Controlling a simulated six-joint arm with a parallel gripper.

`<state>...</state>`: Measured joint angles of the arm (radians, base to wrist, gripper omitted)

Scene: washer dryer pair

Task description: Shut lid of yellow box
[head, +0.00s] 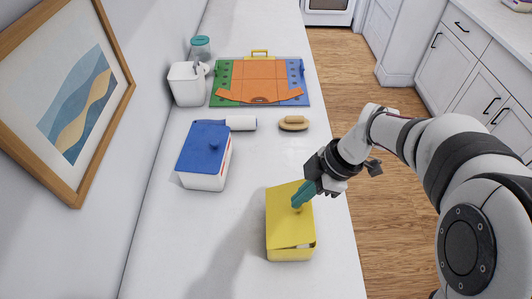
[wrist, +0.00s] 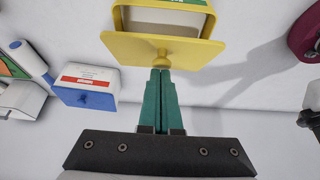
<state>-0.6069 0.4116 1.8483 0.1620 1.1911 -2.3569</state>
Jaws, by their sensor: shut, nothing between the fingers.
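The yellow box (head: 290,255) stands on the white counter at the front, near its right edge. Its yellow lid (head: 288,228) is over the top but ajar: a gap shows at the front right corner. In the wrist view the lid (wrist: 130,47) is tilted off the yellow box (wrist: 208,22), and the pale inside shows between them. The lid has a round yellow knob (wrist: 160,57). My gripper (head: 298,203) has its teal fingers together and empty. The fingertips (wrist: 160,72) are right at the knob; whether they touch it I cannot tell.
A white box with a blue lid (head: 204,145) stands behind and left. The counter left of the yellow box is clear.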

